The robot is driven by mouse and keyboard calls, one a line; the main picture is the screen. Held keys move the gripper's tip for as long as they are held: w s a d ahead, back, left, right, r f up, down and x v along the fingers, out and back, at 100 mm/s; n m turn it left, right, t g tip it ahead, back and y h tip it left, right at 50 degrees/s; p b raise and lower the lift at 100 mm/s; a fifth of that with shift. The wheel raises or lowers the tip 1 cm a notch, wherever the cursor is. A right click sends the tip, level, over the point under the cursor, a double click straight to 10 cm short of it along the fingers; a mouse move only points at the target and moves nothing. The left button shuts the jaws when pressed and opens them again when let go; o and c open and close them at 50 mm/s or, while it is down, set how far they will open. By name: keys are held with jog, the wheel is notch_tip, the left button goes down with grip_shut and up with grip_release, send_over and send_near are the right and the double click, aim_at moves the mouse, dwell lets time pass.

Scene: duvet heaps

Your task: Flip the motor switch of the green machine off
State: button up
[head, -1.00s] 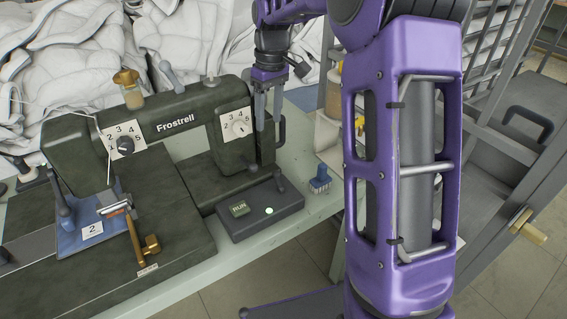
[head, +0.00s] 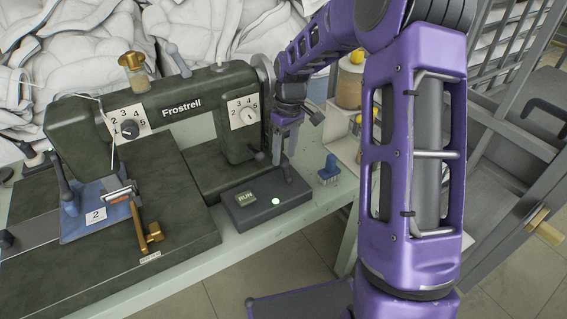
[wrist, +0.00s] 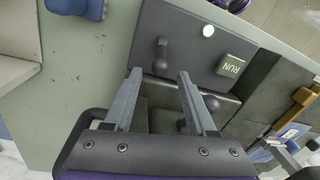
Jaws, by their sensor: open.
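The green Frostrell sewing machine (head: 190,110) stands on the bench at the left. At its front right is a dark switch box (head: 238,216) with a RUN plate (head: 245,198) and a lit green lamp (head: 275,201). My gripper (head: 285,160) is open, pointing down above the lever end of the box. In the wrist view its fingertips (wrist: 159,72) lie to either side of the lever knob. Contact cannot be told.
A blue brush (head: 328,170) stands on the pale bench just right of the box. Jars (head: 350,85) stand behind my arm, and a grey metal rack (head: 500,130) is at the right. White duvets (head: 60,50) are heaped behind the machine. A second knob (wrist: 211,103) lies near the right finger.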

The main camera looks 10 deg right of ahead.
aim_at(284, 161)
jog(key=shift+s+a+f, duration=0.1)
jog(key=shift+a+f, duration=0.05)
jog(key=shift+f, duration=1.55)
grip_shut()
